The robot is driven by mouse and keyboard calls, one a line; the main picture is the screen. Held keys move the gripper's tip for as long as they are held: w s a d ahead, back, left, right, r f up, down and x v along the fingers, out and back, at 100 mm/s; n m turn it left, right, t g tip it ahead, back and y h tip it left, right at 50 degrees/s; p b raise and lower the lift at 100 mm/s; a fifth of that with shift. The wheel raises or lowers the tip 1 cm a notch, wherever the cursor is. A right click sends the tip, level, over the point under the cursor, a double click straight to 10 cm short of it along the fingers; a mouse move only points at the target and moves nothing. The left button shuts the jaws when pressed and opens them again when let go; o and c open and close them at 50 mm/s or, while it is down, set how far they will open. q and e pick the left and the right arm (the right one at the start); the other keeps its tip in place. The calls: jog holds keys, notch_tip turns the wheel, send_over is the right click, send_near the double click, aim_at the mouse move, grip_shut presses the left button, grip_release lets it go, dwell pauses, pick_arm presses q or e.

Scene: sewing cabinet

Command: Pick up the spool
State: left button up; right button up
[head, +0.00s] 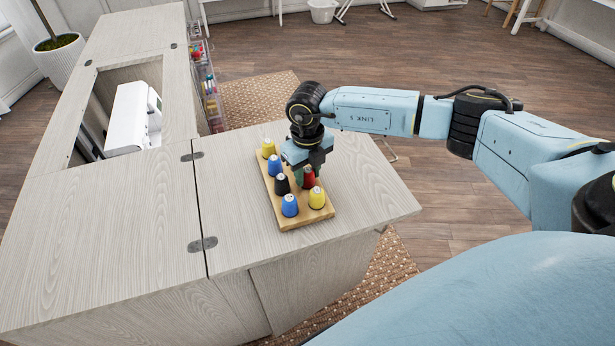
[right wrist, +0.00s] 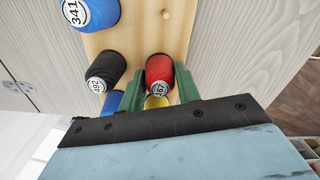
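A wooden spool rack (head: 288,218) lies on the cabinet top with several coloured spools on it. The red spool (head: 309,178) stands upright in the right-hand row; in the right wrist view the red spool (right wrist: 159,74) shows the number 167. My right gripper (head: 302,168) points down over the rack. In the right wrist view its two green fingers (right wrist: 161,78) are apart, one on either side of the red spool. Whether they touch it I cannot tell. The task does not name a colour. My left gripper is not in view.
Black (head: 282,184), blue (head: 289,205) and yellow (head: 317,197) spools stand close around the red one. An empty peg (right wrist: 166,14) is beside the blue spool 341 (right wrist: 90,12). A white sewing machine (head: 132,118) sits in the cabinet opening. The right cabinet top is otherwise clear.

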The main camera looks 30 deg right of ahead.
aim_at(307, 172)
jog(key=shift+c, duration=0.8)
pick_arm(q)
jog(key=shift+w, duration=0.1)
pick_arm(e)
notch_tip(307, 172, up, 9)
jog(key=shift+r+p, duration=0.1)
jog(key=shift+p, duration=0.5)
jog(key=shift+r, duration=0.4)
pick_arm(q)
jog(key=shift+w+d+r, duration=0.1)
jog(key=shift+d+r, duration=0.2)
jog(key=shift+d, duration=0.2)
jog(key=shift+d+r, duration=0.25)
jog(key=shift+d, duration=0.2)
